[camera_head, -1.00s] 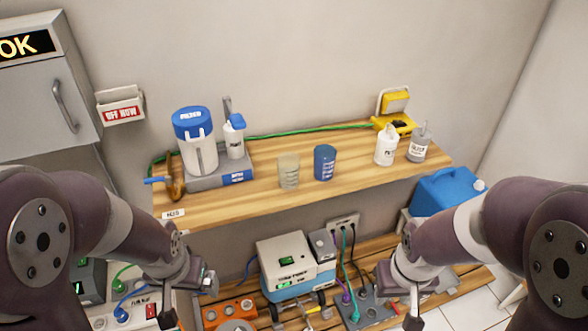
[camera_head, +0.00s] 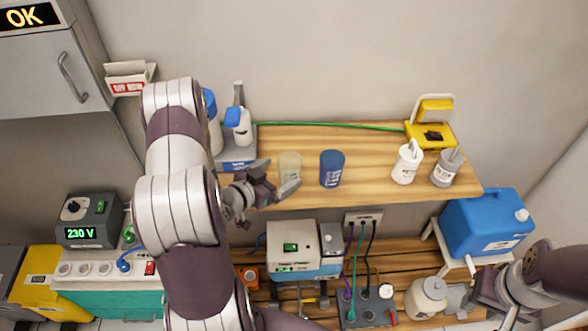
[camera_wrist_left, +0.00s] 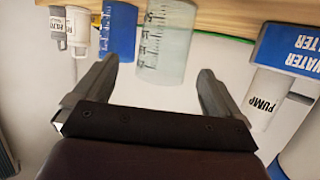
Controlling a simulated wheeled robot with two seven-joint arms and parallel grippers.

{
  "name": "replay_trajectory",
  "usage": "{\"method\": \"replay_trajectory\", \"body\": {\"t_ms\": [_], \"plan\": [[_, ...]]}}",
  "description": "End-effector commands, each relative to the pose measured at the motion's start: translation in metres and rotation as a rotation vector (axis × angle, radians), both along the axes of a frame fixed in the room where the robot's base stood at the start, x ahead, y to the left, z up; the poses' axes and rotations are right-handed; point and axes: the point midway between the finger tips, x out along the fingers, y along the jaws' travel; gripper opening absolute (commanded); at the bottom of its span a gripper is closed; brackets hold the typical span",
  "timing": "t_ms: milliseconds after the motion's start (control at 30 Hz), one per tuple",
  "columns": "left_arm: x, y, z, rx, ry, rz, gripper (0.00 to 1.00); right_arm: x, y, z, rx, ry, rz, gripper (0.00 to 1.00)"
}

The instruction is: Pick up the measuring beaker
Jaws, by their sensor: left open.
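The clear measuring beaker (camera_head: 291,165) with dark graduation marks stands upright on the wooden shelf (camera_head: 375,180). A blue marked cup (camera_head: 331,169) stands just right of it. My left gripper (camera_head: 278,182) is open at the shelf's front, close to the beaker and partly in front of its lower left side. In the left wrist view, which is upside down, the clear beaker (camera_wrist_left: 165,40) shows between and beyond the spread fingers (camera_wrist_left: 158,76); contact cannot be told. The blue cup (camera_wrist_left: 117,30) is beside it. My right gripper (camera_head: 492,298) is low at the right, its jaws unclear.
A blue-lidded water unit with a pump bottle (camera_head: 238,125) stands left of the beaker, partly hidden by my left arm. Two small bottles (camera_head: 407,164) (camera_head: 445,168) and a yellow device (camera_head: 430,135) are at the shelf's right. A green cable runs along the back.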

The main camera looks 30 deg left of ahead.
Motion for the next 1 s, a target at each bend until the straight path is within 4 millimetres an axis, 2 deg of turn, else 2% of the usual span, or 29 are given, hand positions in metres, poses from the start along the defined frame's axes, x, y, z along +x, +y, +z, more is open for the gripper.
{"method": "replay_trajectory", "body": {"t_ms": [200, 300, 567, 600, 733, 1000], "plan": [[0.035, -0.005, -0.007, 0.0, 0.001, -0.003, 0.99, 0.0, 0.0, 0.016, 0.0, 0.0, 0.0, 0.39], [0.048, -0.007, -0.013, -0.001, 0.001, -0.001, 0.99, 0.0, 0.0, 0.016, 0.0, 0.0, 0.0, 0.39], [0.053, -0.008, -0.016, 0.0, 0.001, 0.001, 0.99, 0.0, 0.0, 0.015, 0.0, 0.0, 0.0, 0.39], [0.053, -0.008, -0.016, 0.0, 0.001, 0.001, 0.86, 0.0, 0.0, 0.015, 0.0, 0.0, 0.0, 0.39], [0.053, -0.008, -0.015, 0.0, 0.001, 0.001, 0.44, 0.0, 0.0, 0.015, 0.0, 0.0, 0.0, 0.39], [0.052, -0.008, -0.015, 0.001, 0.001, 0.001, 0.44, 0.0, 0.0, 0.015, 0.0, 0.0, 0.0, 0.39]]}}
